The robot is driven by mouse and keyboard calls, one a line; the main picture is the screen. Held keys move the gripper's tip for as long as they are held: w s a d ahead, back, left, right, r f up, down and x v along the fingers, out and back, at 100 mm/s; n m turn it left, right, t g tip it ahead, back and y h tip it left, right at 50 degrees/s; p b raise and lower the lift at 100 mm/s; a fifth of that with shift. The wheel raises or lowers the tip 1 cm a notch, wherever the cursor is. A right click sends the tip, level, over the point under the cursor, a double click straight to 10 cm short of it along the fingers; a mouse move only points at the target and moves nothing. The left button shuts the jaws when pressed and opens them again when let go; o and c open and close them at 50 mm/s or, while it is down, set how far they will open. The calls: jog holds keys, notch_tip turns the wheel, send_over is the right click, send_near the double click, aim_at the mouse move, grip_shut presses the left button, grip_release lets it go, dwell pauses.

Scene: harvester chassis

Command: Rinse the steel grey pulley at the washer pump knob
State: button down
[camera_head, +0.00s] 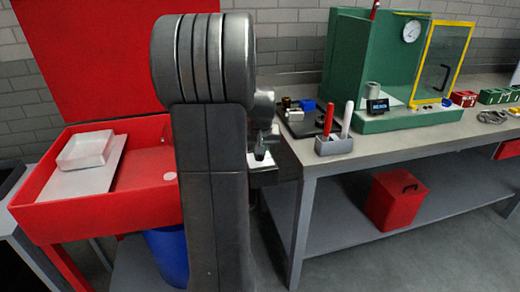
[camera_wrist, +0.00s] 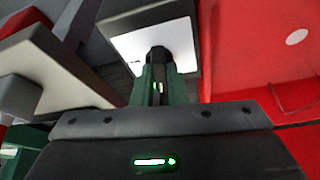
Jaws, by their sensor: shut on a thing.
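My gripper (camera_wrist: 159,80) has its green fingers closed on a small dark piece (camera_wrist: 158,53) in the wrist view. That piece stands against a pale plate with small print on a grey box (camera_wrist: 120,45), beside the red washer (camera_wrist: 245,75), and looks like the pump knob. In the head view the red washer (camera_head: 100,225) stands at left, and my dark arm covers its right side. My wrist end (camera_head: 262,150) shows just right of the arm, above the pale-topped box (camera_head: 263,178). I cannot make out a steel grey pulley in either view.
A white tray (camera_head: 86,150) sits in the washer. A workbench (camera_head: 390,140) on the right carries a green machine (camera_head: 345,60) with a yellow-framed door and a grey holder (camera_head: 334,147) with red and white handles. A red box (camera_head: 396,198) is on the lower shelf.

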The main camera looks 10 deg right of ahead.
jog(key=shift+m, duration=0.5)
jog(key=c, duration=1.4)
grip_release()
jog(key=shift+c, duration=0.2)
jog(key=shift+r, duration=0.1)
jog(key=p+v, duration=0.1)
jog(key=v, duration=1.2)
jog(key=shift+a+r, duration=0.3)
jog(key=shift+s+f, duration=0.1)
jog(key=shift+f, duration=0.05)
jog(key=x, duration=0.9)
jog(key=b+x, duration=0.1)
jog(key=x, duration=0.3)
jog(key=shift+d+f, duration=0.25)
jog(key=shift+d, duration=0.05)
jog(key=shift+r, duration=0.1)
